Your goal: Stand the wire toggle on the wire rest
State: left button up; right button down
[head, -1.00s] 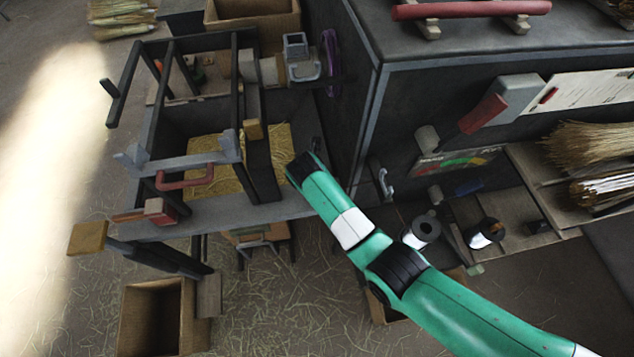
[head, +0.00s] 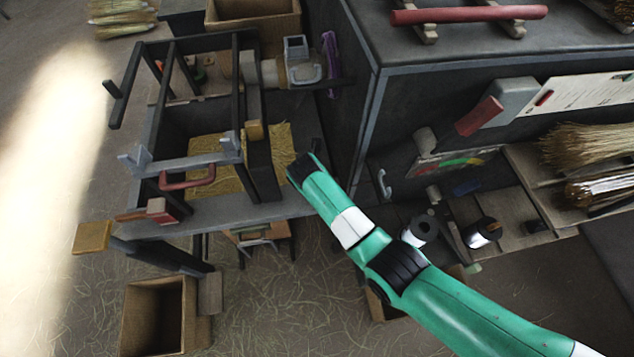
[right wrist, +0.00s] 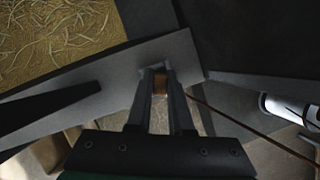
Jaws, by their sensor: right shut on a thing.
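My right gripper (right wrist: 160,80) is shut on a small copper-brown piece, seemingly the wire toggle (right wrist: 159,84), between its fingertips in the right wrist view. A thin brown wire (right wrist: 250,130) runs from beside the right finger toward the lower right. The fingertips are over or close to the edge of a grey bench surface (right wrist: 110,80); the gap to it is hard to judge. In the head view my green right arm reaches up-left to the bench, and its fingers and the toggle are hidden. I cannot clearly identify the wire rest. My left gripper is not in view.
A dark frame (head: 242,100) stands on the bench, with a straw-covered yellow area (head: 215,180) and a red handle (head: 187,182). A large dark cabinet (head: 420,100) is right of the bench. Wire spools (head: 483,232) sit below it. A cardboard box (head: 135,325) stands on the floor.

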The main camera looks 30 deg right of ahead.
jog(key=shift+f, duration=0.1)
jog(key=shift+f+b, duration=0.8)
jog(key=shift+f, duration=0.3)
jog(key=c, duration=0.7)
grip_release()
jog(key=shift+c, duration=0.2)
jog(key=shift+r, duration=0.1)
jog(key=p+v, duration=0.6)
jog(key=v, duration=0.5)
jog(key=shift+a+r+p, duration=0.15)
jog(key=shift+r+p, duration=0.05)
jog(key=shift+p, duration=0.2)
